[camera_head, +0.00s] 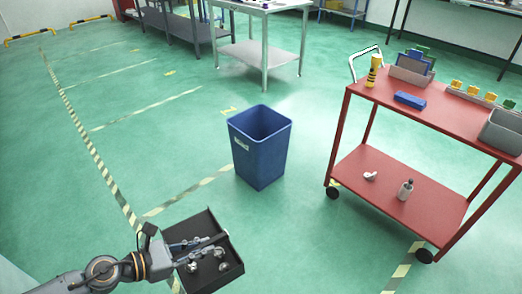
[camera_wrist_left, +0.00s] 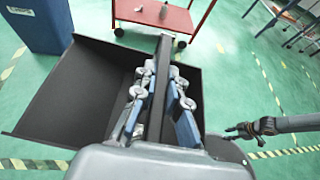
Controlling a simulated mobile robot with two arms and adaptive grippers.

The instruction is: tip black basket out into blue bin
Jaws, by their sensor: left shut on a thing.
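The black basket (camera_head: 200,224) is an open, shallow, dark box at the bottom of the head view. It also fills much of the left wrist view (camera_wrist_left: 65,95). My left gripper (camera_head: 212,244) is shut on the basket's dark bar, which passes between the blue finger pads in the wrist view (camera_wrist_left: 157,95).
A red cart (camera_head: 395,185) stands right of the bin, with a yellow bottle (camera_head: 373,71), a blue block (camera_head: 410,100) and grey boxes on top. Its lower shelf holds a small bottle (camera_head: 405,190). A table (camera_head: 262,52) stands behind the bin. The green floor at left is clear.

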